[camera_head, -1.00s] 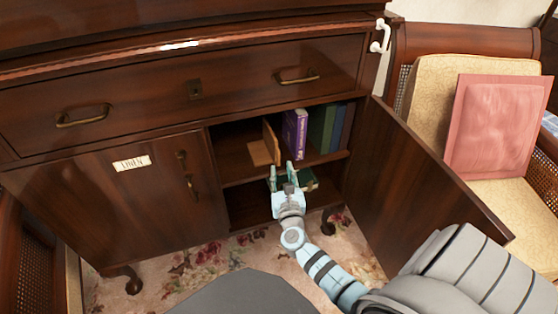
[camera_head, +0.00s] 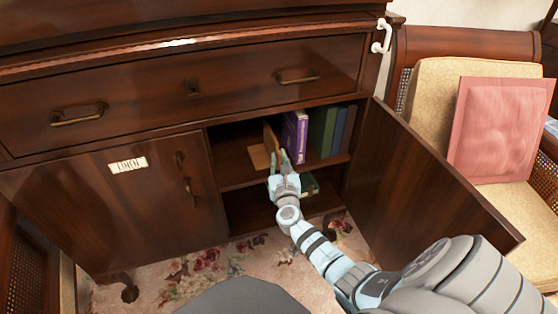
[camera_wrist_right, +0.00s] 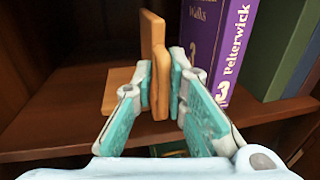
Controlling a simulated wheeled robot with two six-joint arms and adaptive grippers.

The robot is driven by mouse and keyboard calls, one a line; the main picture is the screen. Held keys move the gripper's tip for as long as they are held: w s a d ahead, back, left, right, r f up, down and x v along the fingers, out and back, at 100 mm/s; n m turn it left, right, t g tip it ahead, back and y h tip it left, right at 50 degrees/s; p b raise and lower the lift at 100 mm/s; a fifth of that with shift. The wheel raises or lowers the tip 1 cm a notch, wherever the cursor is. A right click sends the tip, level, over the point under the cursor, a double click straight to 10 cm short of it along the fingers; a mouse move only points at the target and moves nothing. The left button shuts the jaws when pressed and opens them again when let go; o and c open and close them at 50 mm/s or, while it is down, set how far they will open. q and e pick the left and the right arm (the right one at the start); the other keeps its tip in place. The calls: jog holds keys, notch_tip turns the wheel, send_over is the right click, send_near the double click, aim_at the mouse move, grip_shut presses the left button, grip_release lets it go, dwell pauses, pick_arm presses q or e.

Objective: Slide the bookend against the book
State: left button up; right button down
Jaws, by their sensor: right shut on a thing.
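The wooden bookend (camera_head: 260,156) stands on the cupboard's upper shelf, its flat base to the left and its upright plate toward the books. It also shows in the right wrist view (camera_wrist_right: 152,38). The purple book (camera_head: 296,132) stands upright to its right, with a narrow dark gap between them in the wrist view (camera_wrist_right: 208,45). My right gripper (camera_head: 279,162) is at the shelf's front, its teal-padded fingers (camera_wrist_right: 161,88) shut on the near edge of the bookend's upright plate. The right finger is close to the purple book; I cannot tell whether they touch. My left gripper is not in view.
Green and blue books (camera_head: 330,128) stand right of the purple one. The shelf's left part is empty. Another book (camera_head: 309,186) lies on the lower level. The open cupboard door (camera_head: 425,185) swings out on the right, close to my right arm. A cushioned chair (camera_head: 430,85) stands beyond it.

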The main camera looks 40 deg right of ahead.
jog(key=d, duration=0.2)
jog(key=s+d, duration=0.1)
jog(key=shift+s+d, duration=0.2)
jog(key=shift+d, duration=0.2)
jog(key=c, duration=1.7)
grip_release()
jog(key=v, duration=1.2)
jog(key=shift+a, duration=0.1)
